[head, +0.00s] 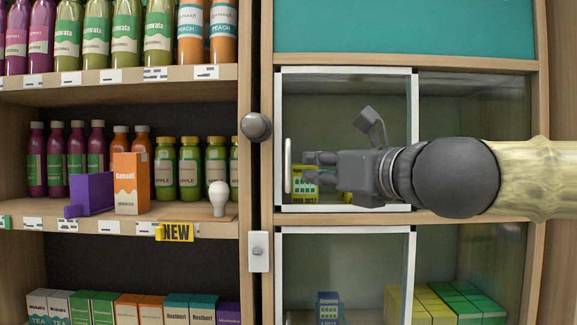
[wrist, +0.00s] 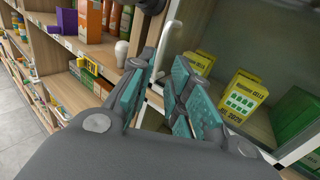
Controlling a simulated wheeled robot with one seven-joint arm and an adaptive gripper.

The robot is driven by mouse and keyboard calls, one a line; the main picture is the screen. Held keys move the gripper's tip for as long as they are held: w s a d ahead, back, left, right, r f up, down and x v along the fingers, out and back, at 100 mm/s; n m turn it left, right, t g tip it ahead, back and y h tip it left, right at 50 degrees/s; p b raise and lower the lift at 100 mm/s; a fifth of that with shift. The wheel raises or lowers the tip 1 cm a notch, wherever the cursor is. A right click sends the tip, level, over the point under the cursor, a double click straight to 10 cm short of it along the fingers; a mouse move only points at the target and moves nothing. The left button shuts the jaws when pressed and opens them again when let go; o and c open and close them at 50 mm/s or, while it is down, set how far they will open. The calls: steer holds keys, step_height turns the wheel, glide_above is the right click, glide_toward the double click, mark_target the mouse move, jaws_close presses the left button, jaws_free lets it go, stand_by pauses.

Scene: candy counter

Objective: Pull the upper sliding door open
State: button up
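The upper sliding door (head: 345,70) is a glass pane in a white frame, covering the left half of the upper cabinet opening in the head view. Its white upright bar handle (head: 287,165) is near the door's left edge. The handle (wrist: 172,38) also shows in the wrist view, just beyond and between the fingertips. My gripper (head: 306,170) is in front of the door, with its tips just right of the handle in the head view. In the wrist view my gripper (wrist: 162,70) has its teal-padded fingers apart and holds nothing. Whether a finger touches the handle cannot be told.
A dark round knob (head: 256,127) and a white switch plate (head: 258,251) are on the post left of the door. A lower sliding door (head: 345,230) is below. Yellow boxes (wrist: 240,95) stand behind the glass. Shelves of bottles and boxes are at left.

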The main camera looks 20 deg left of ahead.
mark_target(288, 188)
steer(key=shift+p+x, duration=2)
steer(key=shift+x, duration=3.35)
steer(key=shift+f, duration=0.1)
jaws_close()
